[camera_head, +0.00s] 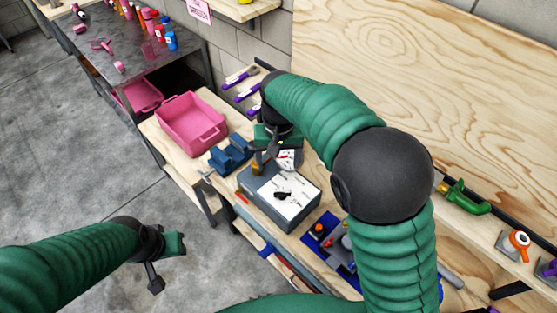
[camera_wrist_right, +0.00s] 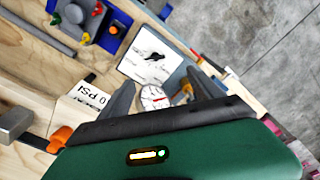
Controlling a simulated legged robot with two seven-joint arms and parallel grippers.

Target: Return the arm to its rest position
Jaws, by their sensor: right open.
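My right arm, with green ribbed sleeves and a black elbow, reaches over the wooden workbench in the head view. Its gripper (camera_head: 268,158) is above the far end of the grey box (camera_head: 251,194), beside a round white gauge (camera_head: 288,160). In the right wrist view, the dark fingers of this gripper (camera_wrist_right: 160,92) are apart. The gauge (camera_wrist_right: 153,97) shows between them, and I see no grip on it. My left gripper (camera_head: 165,262) hangs over the floor at lower left, away from the bench. Its finger gap is unclear.
A pink bin (camera_head: 192,122) and a blue holder (camera_head: 230,155) stand left of the grey box. A blue tray with parts (camera_head: 318,230) lies in front. A plywood panel (camera_head: 430,90) rises behind. Open concrete floor (camera_head: 60,150) lies left.

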